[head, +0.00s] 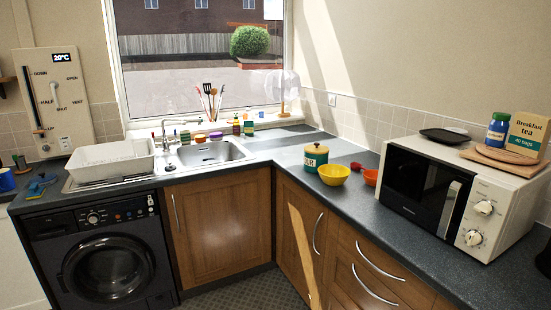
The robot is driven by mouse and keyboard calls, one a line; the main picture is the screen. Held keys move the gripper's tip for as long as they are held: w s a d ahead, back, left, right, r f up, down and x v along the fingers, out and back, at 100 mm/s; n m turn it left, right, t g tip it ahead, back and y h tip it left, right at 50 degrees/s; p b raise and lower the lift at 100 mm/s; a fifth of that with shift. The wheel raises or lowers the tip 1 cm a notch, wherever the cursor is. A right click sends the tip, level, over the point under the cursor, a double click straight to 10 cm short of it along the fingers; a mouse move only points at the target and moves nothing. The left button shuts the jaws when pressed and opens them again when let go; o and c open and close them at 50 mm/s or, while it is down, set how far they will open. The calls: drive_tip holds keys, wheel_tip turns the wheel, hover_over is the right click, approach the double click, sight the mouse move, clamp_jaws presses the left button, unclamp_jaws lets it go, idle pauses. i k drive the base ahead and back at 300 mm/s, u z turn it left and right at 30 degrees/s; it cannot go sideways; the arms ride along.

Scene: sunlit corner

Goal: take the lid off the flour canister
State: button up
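A teal canister (314,162) stands upright on the dark worktop in the corner right of the sink. It is the only canister of this kind in view, and the writing on its pale label is too small to read. A tan lid (316,149) with a small dark knob sits on top of it. A yellow bowl stands close in front of its right side and may hide a little of its base. My gripper is not in view.
The yellow bowl (334,175), a red scoop-like item (357,167) and an orange bowl (371,177) stand right of the canister. A white microwave (497,212) stands further right. A fan (282,88) stands behind. The worktop (288,158) left of the canister is clear.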

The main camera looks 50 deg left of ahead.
sight(316, 148)
drive_tip(key=u, duration=1.35)
drive_tip(key=k, duration=0.5)
drive_tip(key=u, duration=1.05)
drive_tip(key=i, duration=1.2)
drive_tip(key=z, duration=0.5)
drive_tip(key=i, duration=0.7)
drive_tip(key=z, duration=0.6)
